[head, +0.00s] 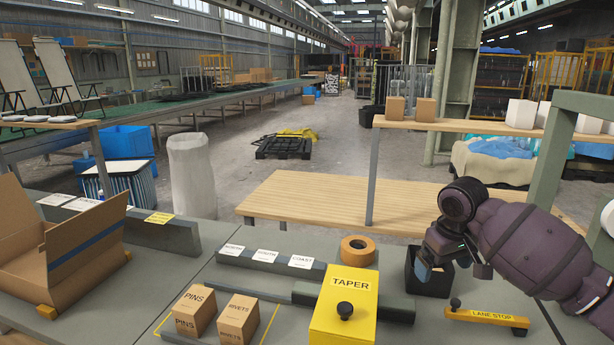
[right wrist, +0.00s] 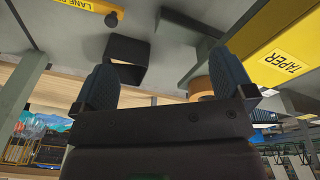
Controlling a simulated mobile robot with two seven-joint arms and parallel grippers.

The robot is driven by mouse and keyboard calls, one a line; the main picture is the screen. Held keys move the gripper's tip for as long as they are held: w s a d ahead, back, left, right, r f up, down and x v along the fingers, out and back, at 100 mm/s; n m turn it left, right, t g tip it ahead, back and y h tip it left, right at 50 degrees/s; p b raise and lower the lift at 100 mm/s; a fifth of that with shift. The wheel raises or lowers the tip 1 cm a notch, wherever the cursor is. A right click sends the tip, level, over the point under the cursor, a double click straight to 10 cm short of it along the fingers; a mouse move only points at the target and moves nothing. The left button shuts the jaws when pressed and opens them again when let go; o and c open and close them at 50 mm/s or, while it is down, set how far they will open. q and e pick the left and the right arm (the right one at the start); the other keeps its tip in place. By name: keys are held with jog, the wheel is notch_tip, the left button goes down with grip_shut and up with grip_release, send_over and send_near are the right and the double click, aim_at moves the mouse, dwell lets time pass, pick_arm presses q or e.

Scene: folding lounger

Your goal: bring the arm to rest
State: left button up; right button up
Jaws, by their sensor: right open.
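My right arm comes in from the right in the head view. Its gripper (head: 424,268) hangs over the black bin (head: 437,284), and covers part of it. In the right wrist view the two blue-grey fingers (right wrist: 165,75) stand wide apart with nothing between them. The black bin (right wrist: 142,50) shows beyond them. My left gripper is not in view.
The yellow TAPER box (head: 344,305), an orange tape roll (head: 357,249) and the yellow LANE STOP bar (head: 487,318) are near the gripper. PINS (head: 193,310) and RIVETS (head: 239,317) boxes stand left. An open carton (head: 60,245) is far left.

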jog(key=shift+n+t+y, duration=0.3)
jog(key=shift+n+y, duration=0.2)
jog(key=shift+y, duration=0.4)
jog(key=s+a+f, duration=0.2)
jog(key=s+f, duration=0.4)
jog(key=s+a+f, duration=0.2)
jog(key=s+f, duration=0.4)
jog(key=s, duration=0.1)
jog(key=s+a+f, duration=0.2)
jog(key=s+f, duration=0.5)
jog(key=shift+s+a+f, duration=0.1)
jog(key=shift+a, duration=0.1)
jog(key=s+d+m+h, duration=0.1)
jog(key=s+d+m, duration=0.15)
jog(key=s, duration=0.75)
jog(key=s+d+m+h, duration=0.1)
jog(key=s+d+m, duration=0.15)
jog(key=s, duration=0.75)
jog(key=w+f+n+t+b, duration=0.1)
jog(key=w+f+t+b, duration=0.1)
jog(key=f, duration=0.5)
jog(key=w+f+n+t+b, duration=0.1)
jog(key=w+f+t+b, duration=0.2)
jog(key=w+f+t, duration=0.2)
notch_tip(320, 180, down, 3)
jog(key=shift+w+t+y, duration=0.3)
jog(key=shift+t, duration=0.5)
jog(key=shift+d, duration=0.1)
